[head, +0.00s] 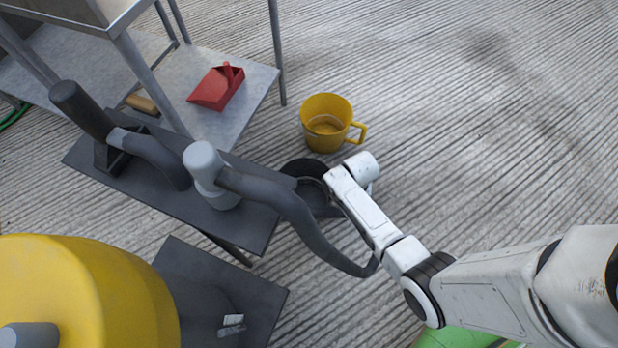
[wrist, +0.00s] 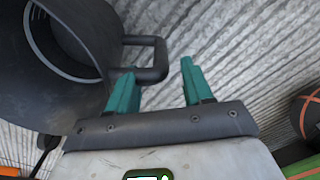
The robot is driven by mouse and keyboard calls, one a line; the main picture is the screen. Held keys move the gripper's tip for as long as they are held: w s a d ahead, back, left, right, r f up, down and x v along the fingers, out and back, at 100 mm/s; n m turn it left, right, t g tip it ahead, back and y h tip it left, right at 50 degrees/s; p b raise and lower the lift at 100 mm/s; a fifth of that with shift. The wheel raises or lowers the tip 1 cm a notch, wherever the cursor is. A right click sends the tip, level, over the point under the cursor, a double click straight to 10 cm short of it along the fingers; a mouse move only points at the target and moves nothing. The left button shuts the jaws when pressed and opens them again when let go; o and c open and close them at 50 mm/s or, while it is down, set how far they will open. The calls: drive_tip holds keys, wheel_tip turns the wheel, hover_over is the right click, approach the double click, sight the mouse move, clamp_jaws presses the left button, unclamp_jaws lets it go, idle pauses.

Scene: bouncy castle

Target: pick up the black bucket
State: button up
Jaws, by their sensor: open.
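The black bucket (wrist: 75,60) fills the left of the wrist view, its round mouth showing and a bar-like side handle (wrist: 152,62) reaching right. In the head view the black bucket (head: 303,168) stands on the ribbed floor, partly hidden by my arm and a dark hose. My gripper (wrist: 157,70) is open, with two teal fingers. The handle's outer end lies near the left finger, toward the gap between the fingers. I cannot tell whether they touch. The fingers are hidden in the head view.
A yellow bucket (head: 325,122) with a handle stands just behind the black bucket. A metal table (head: 255,85) holds a red dustpan (head: 218,88). A dark bench (head: 140,188) and hose (head: 300,215) stand close at left. The floor at upper right is clear.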

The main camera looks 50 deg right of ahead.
wheel_tip(320, 180, down, 5)
drive_tip(key=b, duration=0.3)
drive_tip(key=shift+r, duration=0.15)
drive_tip(key=shift+c, duration=0.5)
clamp_jaws()
drive_tip(key=shift+r, duration=0.1)
